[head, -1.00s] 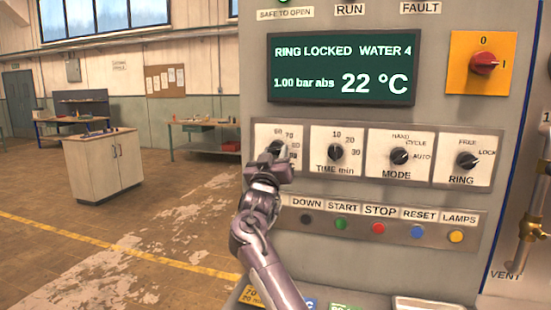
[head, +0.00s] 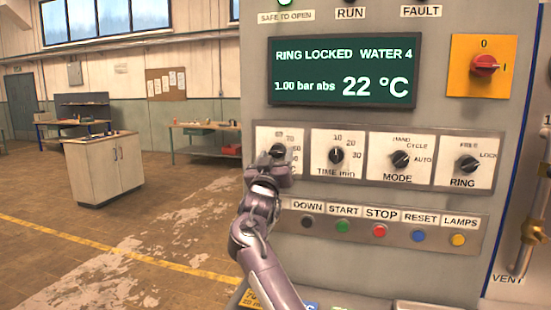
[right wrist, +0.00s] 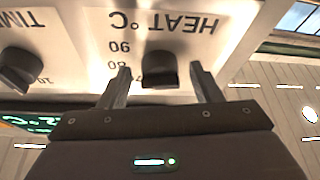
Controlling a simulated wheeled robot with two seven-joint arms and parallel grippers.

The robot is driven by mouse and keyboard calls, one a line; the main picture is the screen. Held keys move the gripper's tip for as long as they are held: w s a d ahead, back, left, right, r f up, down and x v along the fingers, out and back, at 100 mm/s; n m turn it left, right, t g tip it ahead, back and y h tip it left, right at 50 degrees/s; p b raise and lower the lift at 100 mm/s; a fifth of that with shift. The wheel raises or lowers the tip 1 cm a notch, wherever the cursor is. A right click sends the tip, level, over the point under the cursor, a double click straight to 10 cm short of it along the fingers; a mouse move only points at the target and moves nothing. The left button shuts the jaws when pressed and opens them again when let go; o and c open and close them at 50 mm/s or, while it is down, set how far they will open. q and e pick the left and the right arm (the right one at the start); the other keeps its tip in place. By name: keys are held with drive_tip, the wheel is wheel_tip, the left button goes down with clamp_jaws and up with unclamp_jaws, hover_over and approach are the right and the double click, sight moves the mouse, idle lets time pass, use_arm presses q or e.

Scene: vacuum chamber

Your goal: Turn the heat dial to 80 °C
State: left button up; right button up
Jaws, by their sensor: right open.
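The heat dial (head: 278,150) is a dark knob on a white plate at the left end of the panel's dial row in the head view. My right gripper (head: 271,163) is at this dial and covers the lower part of its plate. In the right wrist view the heat dial (right wrist: 159,69) shows upside down, between the two fingers of my open right gripper (right wrist: 160,75), with a gap on each side. The "HEAT °C" label and part of the scale show there. I cannot tell which number the dial points to. My left gripper is not in view.
The time dial (head: 336,156) is just right of the heat dial, then the mode dial (head: 400,159) and ring dial (head: 468,164). A row of coloured buttons (head: 380,230) sits below. The display (head: 342,72) reads 22 °C and "RING LOCKED". Open floor lies left.

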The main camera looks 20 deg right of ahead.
drive_tip(key=b+v, duration=0.2)
drive_tip(key=v, duration=0.5)
drive_tip(key=shift+s+a+f+b, duration=0.2)
drive_tip(key=shift+s+a+b, duration=0.05)
drive_tip(key=shift+s+b, duration=0.1)
